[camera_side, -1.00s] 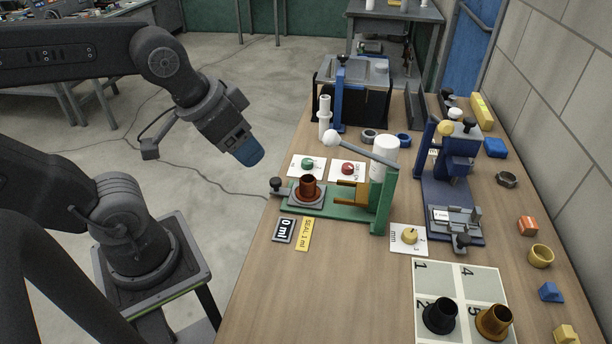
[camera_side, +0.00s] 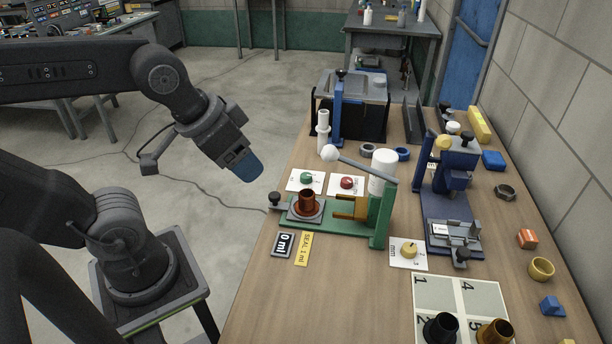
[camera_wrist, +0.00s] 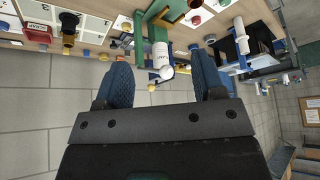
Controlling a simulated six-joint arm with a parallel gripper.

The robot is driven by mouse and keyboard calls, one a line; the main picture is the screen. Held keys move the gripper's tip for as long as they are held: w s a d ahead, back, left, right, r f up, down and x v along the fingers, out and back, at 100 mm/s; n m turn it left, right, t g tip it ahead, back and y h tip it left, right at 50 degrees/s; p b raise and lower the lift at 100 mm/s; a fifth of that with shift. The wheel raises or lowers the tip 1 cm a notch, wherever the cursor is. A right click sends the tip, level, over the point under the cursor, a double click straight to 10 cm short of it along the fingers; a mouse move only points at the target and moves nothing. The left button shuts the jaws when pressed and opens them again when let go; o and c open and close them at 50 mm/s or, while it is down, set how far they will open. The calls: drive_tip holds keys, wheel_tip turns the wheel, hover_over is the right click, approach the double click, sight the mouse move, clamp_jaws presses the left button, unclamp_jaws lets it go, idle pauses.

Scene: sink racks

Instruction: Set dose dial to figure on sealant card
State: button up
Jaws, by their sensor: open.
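The yellow sealant card (camera_side: 303,248) reads "SEAL 1 ml". It lies on the bench beside a dark plate (camera_side: 283,244) reading "0 ml". Three dial knobs sit on white cards: a green knob (camera_side: 306,178), a red knob (camera_side: 346,183) and a yellow knob (camera_side: 408,251). The yellow knob's card is marked "mm"; the print on the other two is too small to read. My gripper (camera_side: 241,164) is off the bench's left edge, apart from all of these. In the wrist view its blue fingers (camera_wrist: 160,66) are spread and empty.
A green lever press (camera_side: 380,222) with a brown cup (camera_side: 307,201) stands behind the sealant card. A white bottle (camera_side: 383,170) is beside its lever. A blue press (camera_side: 452,190) stands further right. A numbered tray (camera_side: 487,297) is in front. Bare bench lies left of the tray.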

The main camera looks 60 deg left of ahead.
drive_tip(key=shift+w, duration=0.1)
drive_tip(key=m+g, duration=0.2)
drive_tip(key=g, duration=0.4)
hover_over(306, 175)
wheel_tip(306, 175, down, 14)
wheel_tip(306, 175, down, 13)
drive_tip(key=shift+f, duration=0.1)
drive_tip(key=c, duration=0.9)
